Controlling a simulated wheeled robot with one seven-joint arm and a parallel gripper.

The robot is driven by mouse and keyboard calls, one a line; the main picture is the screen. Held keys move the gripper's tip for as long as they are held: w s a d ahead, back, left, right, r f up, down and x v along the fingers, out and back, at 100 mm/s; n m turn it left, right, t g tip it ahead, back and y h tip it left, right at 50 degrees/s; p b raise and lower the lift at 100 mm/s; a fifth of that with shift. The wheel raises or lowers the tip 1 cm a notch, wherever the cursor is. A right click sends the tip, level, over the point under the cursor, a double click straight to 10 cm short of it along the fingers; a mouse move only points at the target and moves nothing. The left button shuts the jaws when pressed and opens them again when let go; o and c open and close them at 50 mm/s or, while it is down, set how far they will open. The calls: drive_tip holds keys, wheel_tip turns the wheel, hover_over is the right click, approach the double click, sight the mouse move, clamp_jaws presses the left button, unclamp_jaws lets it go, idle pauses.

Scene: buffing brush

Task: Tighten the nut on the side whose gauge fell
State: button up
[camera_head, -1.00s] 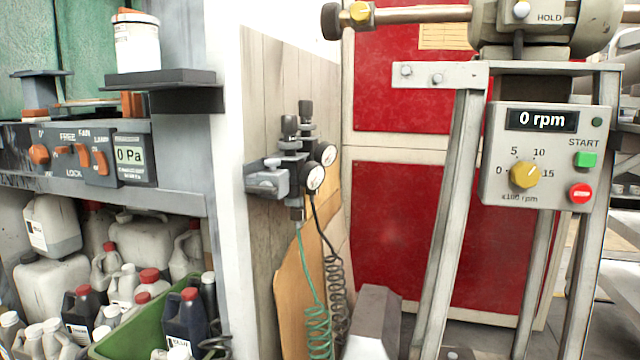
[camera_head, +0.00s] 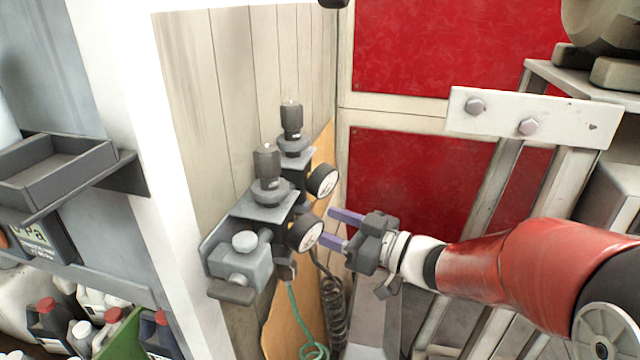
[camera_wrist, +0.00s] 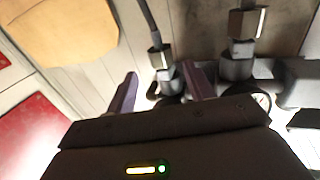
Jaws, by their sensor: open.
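Two dark regulators stand side by side on the wooden wall. The near gauge (camera_head: 305,232) and the far gauge (camera_head: 322,180) have white dials; their needles are too small to read. A green hose (camera_head: 293,310) hangs below the near regulator. A dark coiled hose (camera_head: 330,295) hangs behind it. My gripper (camera_head: 328,227) is open, its purple fingers level and pointing left beside the gauges. In the wrist view, a hose nut (camera_wrist: 160,58) on a dark hose shows between the fingers, apparently beyond their tips. A second nut (camera_wrist: 243,24) is to its right, outside the fingers.
A grey clamp-like block (camera_head: 242,260) juts out left of the regulators. A tan board (camera_head: 290,320) leans on the wall below. A steel frame with a bolted plate (camera_head: 535,115) stands right, close to my arm. A grey shelf (camera_head: 55,170) is at left.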

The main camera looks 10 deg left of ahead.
sight(296, 213)
drive_tip(key=x, duration=0.7)
drive_tip(key=shift+a, duration=0.4)
drive_tip(key=shift+c, duration=0.3)
drive_tip(key=c, duration=0.9)
